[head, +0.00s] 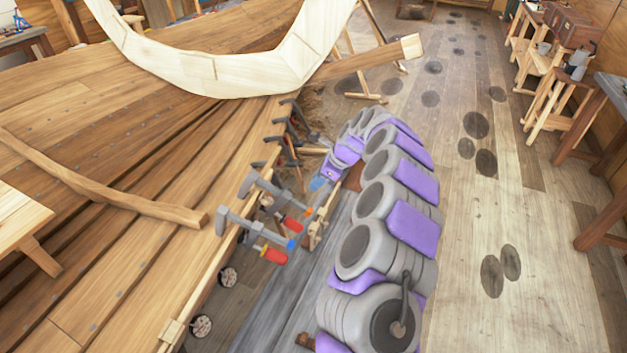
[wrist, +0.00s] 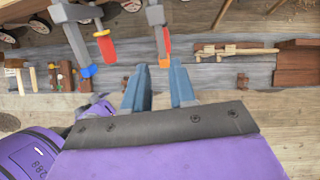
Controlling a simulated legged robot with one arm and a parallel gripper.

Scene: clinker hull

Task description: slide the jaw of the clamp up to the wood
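Two grey bar clamps with red handles hang on the hull's edge. The nearer clamp (head: 255,235) has a blue bar end and also shows at the upper left of the wrist view (wrist: 70,30). The farther clamp (head: 268,192) has an orange bar end; its bar (wrist: 157,22) comes down the wrist view toward my fingertips. I cannot tell which clamp is meant, nor the gap between jaw and wood. My gripper (wrist: 158,70) is open, its blue fingers apart on either side of the orange end, with nothing visibly gripped. In the head view it (head: 318,184) is partly hidden by my arm.
The wooden hull planking (head: 130,220) fills the left. Several darker clamps (head: 287,130) sit farther along its edge. A grey plank surface (head: 285,310) lies below the clamps, with small wooden pieces (wrist: 235,50). The floor (head: 455,200) at right is mostly clear; benches line the right wall.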

